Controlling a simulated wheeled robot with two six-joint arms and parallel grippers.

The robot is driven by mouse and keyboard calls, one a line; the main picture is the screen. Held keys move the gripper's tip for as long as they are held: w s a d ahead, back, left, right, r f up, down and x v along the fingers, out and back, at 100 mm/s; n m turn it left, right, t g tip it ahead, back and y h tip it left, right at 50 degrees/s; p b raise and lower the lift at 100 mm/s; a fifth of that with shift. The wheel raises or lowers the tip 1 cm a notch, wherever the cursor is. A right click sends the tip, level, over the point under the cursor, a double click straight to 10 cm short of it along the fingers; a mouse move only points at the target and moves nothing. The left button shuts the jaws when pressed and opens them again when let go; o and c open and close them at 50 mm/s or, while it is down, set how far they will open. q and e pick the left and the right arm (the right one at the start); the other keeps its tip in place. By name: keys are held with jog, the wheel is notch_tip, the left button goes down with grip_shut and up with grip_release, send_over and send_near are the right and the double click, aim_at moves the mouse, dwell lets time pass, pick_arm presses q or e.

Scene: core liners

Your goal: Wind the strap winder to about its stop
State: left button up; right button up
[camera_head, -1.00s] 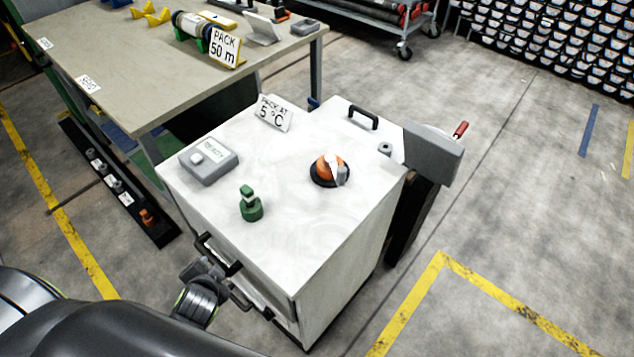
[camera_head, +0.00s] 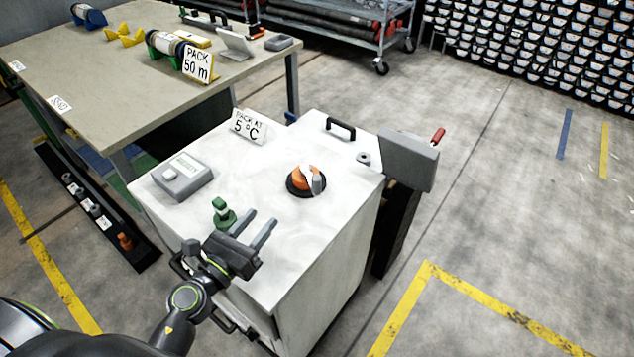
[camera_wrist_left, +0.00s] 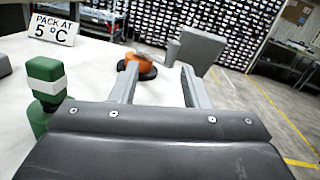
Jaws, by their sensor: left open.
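A grey box with a red handle (camera_head: 408,160) stands on a dark post at the right side of the white cabinet; it looks like the strap winder. The red handle (camera_head: 438,136) sticks out at its upper right. The grey box also shows in the left wrist view (camera_wrist_left: 198,48), beyond the fingers. My left gripper (camera_head: 262,218) is open and empty over the cabinet's front left part, beside the green knob and well short of the winder. Its two fingers also show in the left wrist view (camera_wrist_left: 160,72). My right gripper is not in view.
The white cabinet top (camera_head: 300,235) holds a green knob (camera_head: 222,212), an orange dial (camera_head: 303,180), a grey button box (camera_head: 182,178), a "5 °C" sign (camera_head: 248,127) and a black handle (camera_head: 340,128). A work table (camera_head: 100,85) stands behind left. Floor to the right is clear.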

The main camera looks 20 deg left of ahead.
aim_at(313, 186)
pick_arm(q)
jog(key=m+h, duration=0.1)
jog(key=d+f+m+g, duration=0.1)
jog(key=shift+d+f+m+h, duration=0.25)
jog(key=shift+d+m+h, duration=0.05)
jog(key=shift+m+h, duration=0.1)
jog(key=shift+w+d, duration=0.15)
jog(key=shift+w, duration=0.05)
jog(key=shift+w+d+p, duration=0.15)
jog(key=shift+w+p, duration=0.15)
jog(key=shift+w, duration=0.05)
jog(key=p+x, duration=0.1)
jog(key=x, duration=1.4)
jog(key=shift+f+p, duration=0.15)
jog(key=shift+p, duration=0.2)
jog(key=shift+w+d, duration=0.2)
jog(key=shift+w, duration=0.35)
jog(key=shift+c, duration=0.4)
grip_shut()
